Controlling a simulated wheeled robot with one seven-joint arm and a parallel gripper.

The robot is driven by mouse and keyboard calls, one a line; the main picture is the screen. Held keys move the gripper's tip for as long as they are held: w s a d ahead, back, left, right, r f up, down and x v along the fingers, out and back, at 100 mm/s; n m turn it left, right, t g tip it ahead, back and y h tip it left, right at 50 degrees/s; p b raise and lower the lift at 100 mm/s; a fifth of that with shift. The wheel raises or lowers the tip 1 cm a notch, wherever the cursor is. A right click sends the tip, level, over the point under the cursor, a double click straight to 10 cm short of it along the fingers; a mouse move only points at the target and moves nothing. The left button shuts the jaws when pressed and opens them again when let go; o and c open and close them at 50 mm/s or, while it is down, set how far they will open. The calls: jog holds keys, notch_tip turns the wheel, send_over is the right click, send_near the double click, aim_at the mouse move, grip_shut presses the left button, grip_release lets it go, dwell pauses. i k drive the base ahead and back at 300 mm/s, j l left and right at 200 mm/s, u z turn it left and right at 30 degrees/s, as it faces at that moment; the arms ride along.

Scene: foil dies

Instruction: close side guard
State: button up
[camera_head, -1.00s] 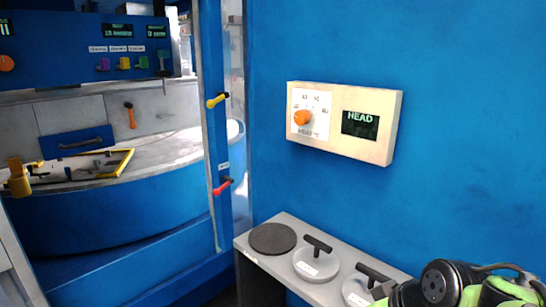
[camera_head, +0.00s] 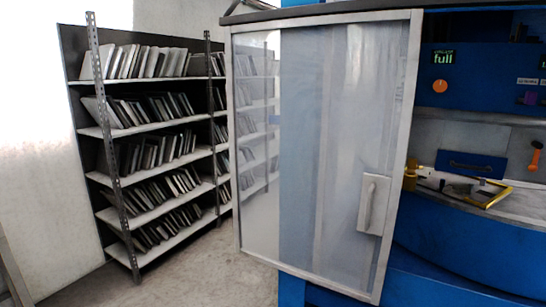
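The side guard (camera_head: 300,150) is a see-through framed panel with a light metal frame, in the middle of the head view. A grey handle (camera_head: 373,204) sits on a plate near its right edge. The guard stands swung out to the left of the blue machine (camera_head: 465,250), and the machine's work area shows open to its right. My gripper is not in view.
A shelf rack (camera_head: 150,140) full of thin upright plates stands behind and left of the guard. The grey floor (camera_head: 205,280) between rack and guard is clear. A blue control panel (camera_head: 485,75) with an orange knob (camera_head: 440,86) is at the upper right, above a blue-handled flap (camera_head: 470,164).

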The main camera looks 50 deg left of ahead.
aim_at(380, 195)
jog(key=u, duration=1.65)
jog(key=i+j, duration=0.25)
jog(key=i, duration=0.2)
jog(key=i+j+u, duration=0.1)
jog(key=i+j, duration=0.4)
jog(key=i, duration=0.35)
jog(key=i+j, duration=0.25)
jog(key=i, duration=0.2)
jog(key=i+j+u, duration=0.1)
jog(key=i, duration=0.3)
jog(key=j, duration=0.1)
